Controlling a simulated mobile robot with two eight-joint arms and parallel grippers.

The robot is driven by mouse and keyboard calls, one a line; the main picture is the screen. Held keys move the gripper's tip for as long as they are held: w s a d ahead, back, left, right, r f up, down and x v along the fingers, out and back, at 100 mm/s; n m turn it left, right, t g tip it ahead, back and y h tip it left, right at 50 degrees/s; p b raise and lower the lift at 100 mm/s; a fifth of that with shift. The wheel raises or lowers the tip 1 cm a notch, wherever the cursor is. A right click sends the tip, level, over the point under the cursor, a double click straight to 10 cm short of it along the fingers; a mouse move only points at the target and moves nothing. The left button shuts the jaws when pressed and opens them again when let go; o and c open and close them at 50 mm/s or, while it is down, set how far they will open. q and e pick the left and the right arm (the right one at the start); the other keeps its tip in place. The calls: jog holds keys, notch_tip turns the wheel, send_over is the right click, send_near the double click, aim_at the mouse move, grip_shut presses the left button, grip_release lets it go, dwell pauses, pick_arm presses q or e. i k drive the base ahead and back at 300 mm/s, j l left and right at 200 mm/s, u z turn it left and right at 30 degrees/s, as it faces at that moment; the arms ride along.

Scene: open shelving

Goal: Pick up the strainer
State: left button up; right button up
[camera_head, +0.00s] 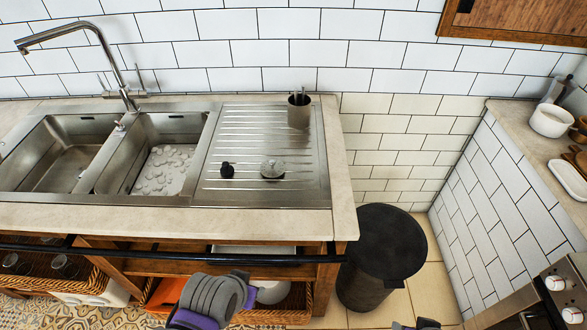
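A small round metal piece with a knob on top, which looks like the strainer (272,169), lies on the ribbed steel drainboard (225,140) right of the sink basins. A small black stopper-like object (227,170) sits just left of it, apart from it. A grey and purple part of my arm shows at the bottom, in front of the counter and well below the strainer. A sliver of another dark part of mine shows at the bottom edge, further right. I can make out no gripper fingers on either arm. Nothing touches the strainer.
A metal cup (299,111) with utensils stands at the drainboard's back right. The faucet (115,75) rises behind the basins (150,155). A dark round bin (385,245) stands right of the counter. Wicker baskets (290,303) sit on the shelf below. The drainboard's middle is clear.

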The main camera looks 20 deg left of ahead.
aim_at(270, 168)
jog(key=l+u, duration=0.2)
jog(key=u, duration=0.15)
jog(key=l+u, duration=0.15)
jog(key=u, duration=0.2)
jog(key=l+u, duration=0.2)
jog(key=u, duration=0.15)
